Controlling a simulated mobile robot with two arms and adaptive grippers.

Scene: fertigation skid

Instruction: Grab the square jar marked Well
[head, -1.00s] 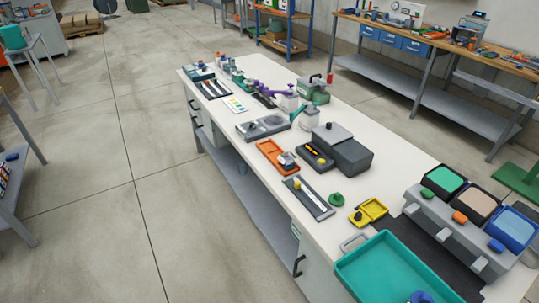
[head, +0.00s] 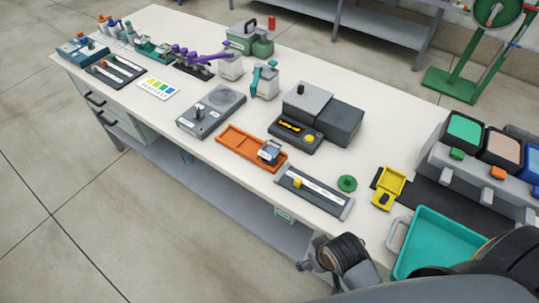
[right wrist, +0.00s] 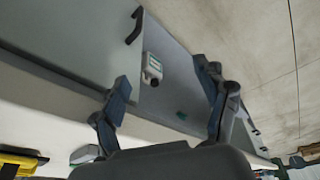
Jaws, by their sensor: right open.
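Two white square jars stand on the bench in the head view. One jar (head: 231,68) is by a purple-handled tool; the other jar (head: 265,86) has a teal piece on top. A small blue-grey block or jar (head: 269,152) sits in the orange tray (head: 235,144). I cannot read the word Well on any of them. My right gripper (right wrist: 165,100) is open and empty in the right wrist view, beside the bench's front side, with no jar between its fingers. Part of my right arm shows at the lower right of the head view. My left gripper is not in view.
A grey box device (head: 332,118), a grey plate with a knob (head: 211,110), a slide rail (head: 313,190), a yellow tray (head: 389,188) and a teal tray (head: 436,245) crowd the white bench. Lidded bins (head: 470,165) stand at the right.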

